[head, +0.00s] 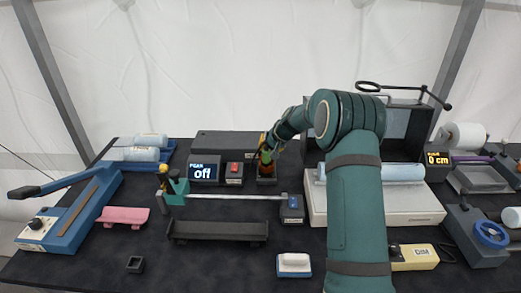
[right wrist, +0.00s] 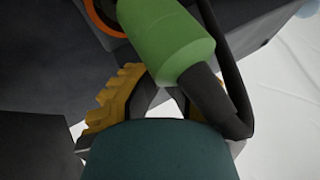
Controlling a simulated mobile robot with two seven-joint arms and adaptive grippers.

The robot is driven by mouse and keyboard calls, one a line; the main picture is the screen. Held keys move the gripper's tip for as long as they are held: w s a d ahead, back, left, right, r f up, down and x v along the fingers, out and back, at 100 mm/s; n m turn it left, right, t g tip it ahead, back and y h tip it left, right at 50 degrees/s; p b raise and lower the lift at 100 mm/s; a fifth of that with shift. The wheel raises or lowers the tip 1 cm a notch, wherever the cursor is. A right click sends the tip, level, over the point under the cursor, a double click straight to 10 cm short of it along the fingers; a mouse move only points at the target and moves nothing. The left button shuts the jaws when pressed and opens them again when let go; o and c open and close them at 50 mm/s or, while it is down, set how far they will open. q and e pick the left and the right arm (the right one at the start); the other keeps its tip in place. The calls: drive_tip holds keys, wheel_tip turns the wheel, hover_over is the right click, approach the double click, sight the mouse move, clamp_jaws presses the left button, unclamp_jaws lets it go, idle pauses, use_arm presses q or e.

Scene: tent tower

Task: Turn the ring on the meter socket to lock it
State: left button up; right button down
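The meter socket is a small dark block (head: 267,181) at the back middle of the table, with a green plug (head: 266,156) above it. In the right wrist view the green plug (right wrist: 168,38) shows large, with a thick black cable running from its end. Part of an orange ring (right wrist: 97,17) shows beside the plug at the top. My right gripper (right wrist: 160,85) is at the plug, with one yellow finger close to its side. The other finger is mostly hidden behind the plug and cable, so its grip is unclear. My left gripper is in neither view.
Left of the socket stand a red-button box (head: 234,172) and a display (head: 203,172) reading "off". A long rod (head: 235,197) and a dark tray (head: 218,231) lie in front. A beige machine (head: 408,210) with a roller is at right. Open table shows at front left.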

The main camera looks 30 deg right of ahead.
drive_tip(key=shift+s+d, duration=0.1)
drive_tip(key=shift+d, duration=0.1)
drive_tip(key=shift+s+d, duration=0.1)
